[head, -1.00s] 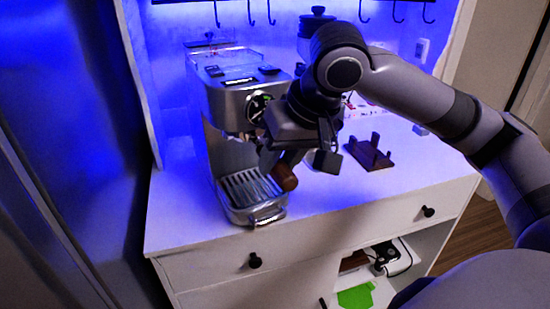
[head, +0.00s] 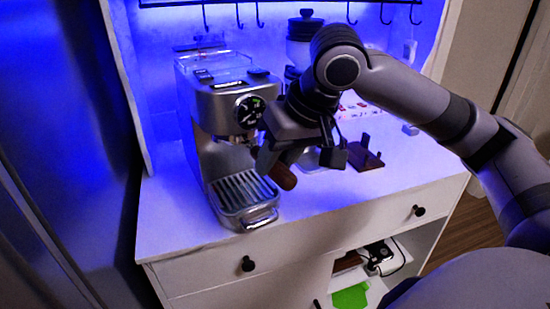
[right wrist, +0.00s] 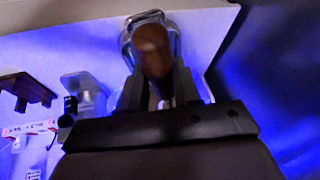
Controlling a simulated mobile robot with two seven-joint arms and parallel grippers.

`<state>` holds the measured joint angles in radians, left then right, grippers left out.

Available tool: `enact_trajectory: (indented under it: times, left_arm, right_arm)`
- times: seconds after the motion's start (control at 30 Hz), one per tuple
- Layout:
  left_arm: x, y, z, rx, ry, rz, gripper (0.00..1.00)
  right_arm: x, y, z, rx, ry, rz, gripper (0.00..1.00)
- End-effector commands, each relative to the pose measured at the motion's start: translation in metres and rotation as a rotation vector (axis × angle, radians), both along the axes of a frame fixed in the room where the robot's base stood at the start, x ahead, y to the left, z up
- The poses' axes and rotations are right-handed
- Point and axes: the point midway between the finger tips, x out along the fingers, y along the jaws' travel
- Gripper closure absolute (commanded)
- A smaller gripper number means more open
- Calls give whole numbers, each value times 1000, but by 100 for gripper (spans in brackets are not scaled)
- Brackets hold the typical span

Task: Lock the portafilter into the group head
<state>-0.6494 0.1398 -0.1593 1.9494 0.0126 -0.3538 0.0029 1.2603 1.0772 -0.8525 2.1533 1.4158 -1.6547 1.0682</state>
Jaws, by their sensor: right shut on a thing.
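The silver espresso machine (head: 213,118) stands at the left of the white cabinet top. Its group head (head: 236,138) is under the front by the round gauge, partly in shadow. My right gripper (head: 272,157) is just in front and to the right of the group head, shut on the portafilter. The portafilter's brown wooden handle (head: 283,177) slants down and right from the jaws. In the right wrist view the handle (right wrist: 153,50) shows between the fingers. The portafilter's basket is hidden or too dark to make out, so I cannot tell whether it touches the group head. My left gripper is not in view.
The drip tray (head: 243,192) is below the group head. A dark wooden stand (head: 366,153) and a grinder (head: 301,45) are on the cabinet top. Hooks hang from a rail (head: 290,3) at the back. The cabinet's front right top is clear.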

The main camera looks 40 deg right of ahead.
Motion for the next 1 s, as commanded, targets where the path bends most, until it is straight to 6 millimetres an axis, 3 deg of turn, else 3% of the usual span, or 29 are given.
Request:
enact_trajectory:
  times: [0.27,0.3,0.37,0.73,1.0]
  left_arm:
    - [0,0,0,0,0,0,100]
    - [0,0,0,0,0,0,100]
    - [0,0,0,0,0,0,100]
    - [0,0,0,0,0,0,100]
    - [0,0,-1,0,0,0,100]
  right_arm:
    - [0,0,1,0,-4,-2,100]
    - [0,0,1,0,-4,-2,58]
    - [0,0,1,0,-3,-1,39]
    - [-2,-1,4,0,1,-1,38]
    - [-19,-7,43,0,-4,-1,38]
